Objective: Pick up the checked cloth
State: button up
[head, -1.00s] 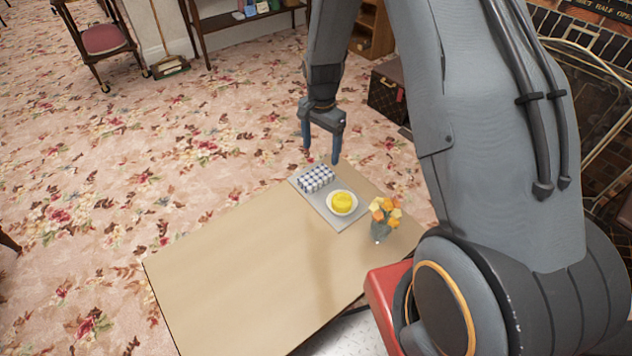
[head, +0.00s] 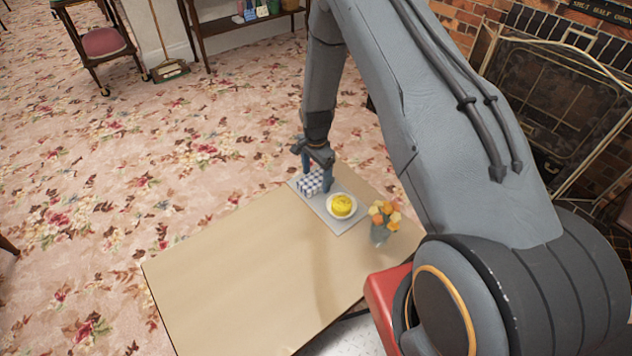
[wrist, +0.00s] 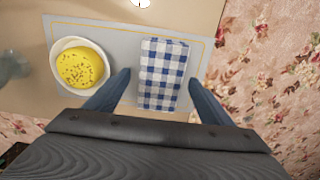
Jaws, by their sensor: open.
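The checked cloth (head: 309,183), blue and white and folded into a block, lies on a grey placemat (head: 347,224) at the far end of the table. In the wrist view the cloth (wrist: 162,76) stands upright in the picture, between the two fingers. My gripper (head: 315,176) is open, with one finger on each side of the cloth. In the wrist view my gripper (wrist: 160,88) shows a gap between each finger and the cloth. Its exact height over the mat is hard to tell.
A white plate with a yellow, speckled round food (head: 341,205) sits on the mat, close beside one finger. A glass vase of orange flowers (head: 383,218) stands nearby. The near part of the brown table (head: 240,270) is clear.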

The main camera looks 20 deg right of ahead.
aim_at(316, 179)
jog(key=shift+f, duration=0.3)
jog(key=shift+c, duration=0.4)
jog(key=c, duration=1)
jog(key=shift+c, duration=0.2)
notch_tip(316, 179, up, 10)
jog(key=shift+b, duration=0.45)
